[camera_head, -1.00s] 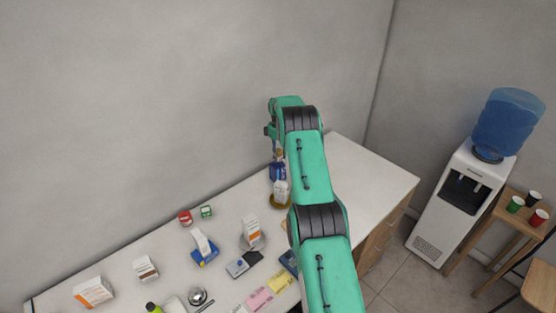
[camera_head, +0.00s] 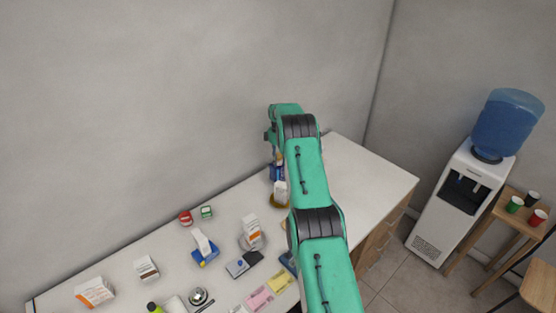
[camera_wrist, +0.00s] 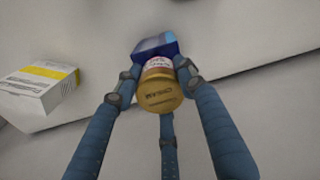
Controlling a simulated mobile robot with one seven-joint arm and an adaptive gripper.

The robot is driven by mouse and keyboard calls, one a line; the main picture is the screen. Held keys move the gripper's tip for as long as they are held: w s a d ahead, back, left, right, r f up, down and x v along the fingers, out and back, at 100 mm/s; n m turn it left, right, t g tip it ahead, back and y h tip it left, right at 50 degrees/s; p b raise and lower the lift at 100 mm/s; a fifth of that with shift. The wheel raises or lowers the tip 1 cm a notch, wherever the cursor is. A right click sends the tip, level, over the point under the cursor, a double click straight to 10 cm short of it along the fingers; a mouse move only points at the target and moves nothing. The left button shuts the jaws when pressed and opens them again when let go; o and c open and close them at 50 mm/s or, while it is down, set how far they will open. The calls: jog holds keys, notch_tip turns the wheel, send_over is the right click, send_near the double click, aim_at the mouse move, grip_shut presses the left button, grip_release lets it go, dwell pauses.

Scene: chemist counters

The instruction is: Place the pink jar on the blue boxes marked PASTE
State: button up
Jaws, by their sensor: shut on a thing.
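My gripper (camera_wrist: 158,82) is shut around a jar (camera_wrist: 160,98) with a gold lid and a pale, pinkish label. The jar is seen from its lid end, and the fingers hide parts of its sides. The blue box (camera_wrist: 154,46) shows just beyond the jar in the wrist view. I cannot tell whether the jar touches it. In the head view the blue boxes (camera_head: 277,173) stand near the wall, below my wrist. My arm hides most of the jar and fingers there, and the PASTE marking is not readable.
A white and yellow carton (camera_wrist: 42,88) lies left of the gripper in the wrist view. Several boxes and small items cover the left counter; the right end (camera_head: 365,180) is mostly clear.

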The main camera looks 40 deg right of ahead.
jog(key=shift+f, duration=0.25)
jog(key=shift+f, duration=0.15)
jog(key=o, duration=1.2)
notch_tip(320, 180, up, 12)
jog(key=shift+r+b, duration=0.2)
jog(key=shift+b, duration=0.45)
